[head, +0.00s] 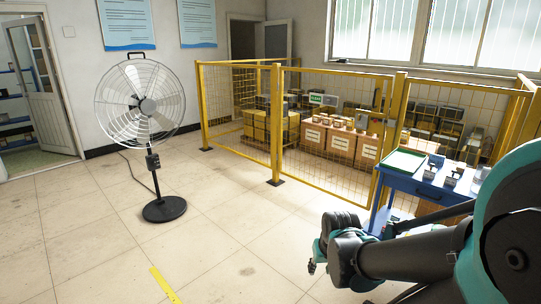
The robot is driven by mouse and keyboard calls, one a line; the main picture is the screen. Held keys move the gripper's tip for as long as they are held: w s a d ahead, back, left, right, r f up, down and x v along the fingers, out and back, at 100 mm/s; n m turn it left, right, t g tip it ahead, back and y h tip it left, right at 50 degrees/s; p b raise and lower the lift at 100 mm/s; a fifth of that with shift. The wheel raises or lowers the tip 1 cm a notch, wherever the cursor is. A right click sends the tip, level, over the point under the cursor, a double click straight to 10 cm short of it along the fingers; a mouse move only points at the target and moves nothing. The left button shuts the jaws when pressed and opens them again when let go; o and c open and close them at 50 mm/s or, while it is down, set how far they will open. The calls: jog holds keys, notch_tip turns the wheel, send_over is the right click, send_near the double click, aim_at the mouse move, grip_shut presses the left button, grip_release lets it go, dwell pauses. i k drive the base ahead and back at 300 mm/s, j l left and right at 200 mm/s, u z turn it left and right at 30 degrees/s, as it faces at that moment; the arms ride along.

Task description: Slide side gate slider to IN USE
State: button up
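A yellow mesh fence (276,125) with gate-like panels encloses the equipment at the back right. A small grey fitting (391,122) sits by a fence post at about mid height. I cannot tell whether it is the side gate slider, and no IN USE marking is readable. My gripper (314,262) is at the lower middle right, in front of and apart from the fence. It is small and partly hidden by my own wrist, so its opening cannot be made out. I see nothing held in it.
A blue table (425,188) with a green-rimmed tray (403,162) and small items stands beyond my arm, close to the fence. A black floor fan (146,105) stands at left. Boxes (327,140) sit inside the fence. The floor between fan and fence is clear.

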aim_at(330, 100)
jog(key=i+z, duration=0.1)
jog(key=i, duration=0.45)
jog(key=i+j, duration=0.1)
jog(key=i, duration=0.45)
jog(key=i+j+z, duration=0.15)
jog(key=i, duration=0.4)
jog(key=i+z, duration=0.1)
jog(key=i, duration=0.4)
jog(key=j, duration=0.05)
